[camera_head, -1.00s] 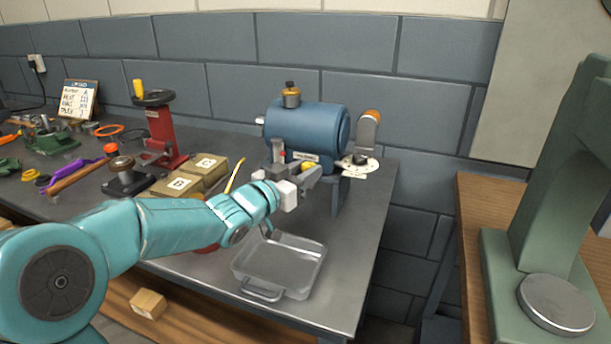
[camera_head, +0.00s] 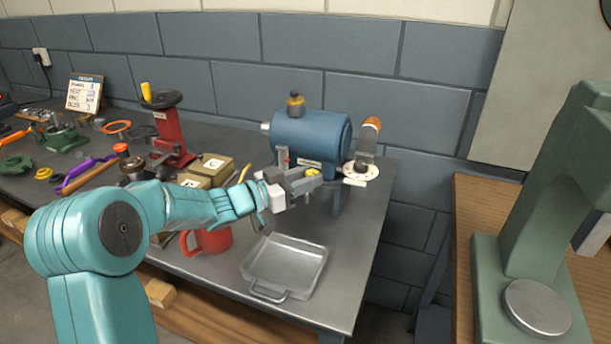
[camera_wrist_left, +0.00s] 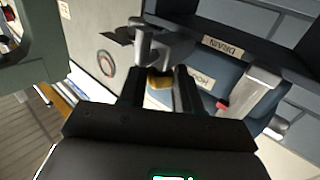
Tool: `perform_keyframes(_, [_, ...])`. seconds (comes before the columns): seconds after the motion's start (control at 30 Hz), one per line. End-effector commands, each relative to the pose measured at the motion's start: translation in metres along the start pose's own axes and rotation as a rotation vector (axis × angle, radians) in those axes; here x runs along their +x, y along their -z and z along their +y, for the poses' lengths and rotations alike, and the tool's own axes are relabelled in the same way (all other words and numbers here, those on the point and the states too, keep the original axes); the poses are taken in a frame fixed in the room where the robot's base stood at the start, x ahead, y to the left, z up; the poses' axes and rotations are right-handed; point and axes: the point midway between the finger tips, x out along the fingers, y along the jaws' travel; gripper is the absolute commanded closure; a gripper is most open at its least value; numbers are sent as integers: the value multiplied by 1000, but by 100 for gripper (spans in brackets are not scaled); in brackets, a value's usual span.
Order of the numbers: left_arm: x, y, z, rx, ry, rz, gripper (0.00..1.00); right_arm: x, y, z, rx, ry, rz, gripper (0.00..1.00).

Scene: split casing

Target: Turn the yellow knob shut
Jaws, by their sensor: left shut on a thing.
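The yellow knob (camera_head: 313,172) sits low at the front of a blue tank (camera_head: 311,136) on the metal bench. My left gripper (camera_head: 306,178) is at the knob, its fingers closed around it. In the left wrist view the yellow knob (camera_wrist_left: 160,80) shows between the two dark fingertips of my left gripper (camera_wrist_left: 161,88), partly hidden by them and by a grey spout-like fitting (camera_wrist_left: 158,45). How far the knob is turned cannot be told. My right gripper is in neither view.
A metal tray (camera_head: 286,263) lies below my gripper, with a red mug (camera_head: 213,239) to its left. An orange-tipped lever on a round dial (camera_head: 361,172) stands right of the tank. A red-tipped fitting (camera_head: 283,154) is close left of the knob. A green press (camera_head: 535,200) stands far right.

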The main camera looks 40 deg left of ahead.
Motion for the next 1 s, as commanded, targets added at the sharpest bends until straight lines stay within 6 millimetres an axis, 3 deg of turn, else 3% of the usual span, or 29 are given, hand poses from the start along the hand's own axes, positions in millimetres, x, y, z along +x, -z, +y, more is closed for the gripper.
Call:
perform_keyframes(0.13, [0, 5, -1, 4, 3, 11, 97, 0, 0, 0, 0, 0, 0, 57])
perform_keyframes(0.17, [0, 6, -1, 4, 3, 11, 64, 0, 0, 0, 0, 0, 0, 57])
perform_keyframes(0.23, [0, 5, -1, 3, 3, 11, 41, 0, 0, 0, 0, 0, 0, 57])
perform_keyframes(0.63, [-8, 3, -1, 3, 3, 5, 41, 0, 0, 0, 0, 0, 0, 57])
perform_keyframes(0.77, [-33, 2, -1, 3, 6, 4, 41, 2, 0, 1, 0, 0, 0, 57])
perform_keyframes(1.0, [-98, 2, -2, 3, 9, 4, 41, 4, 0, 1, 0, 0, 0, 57])
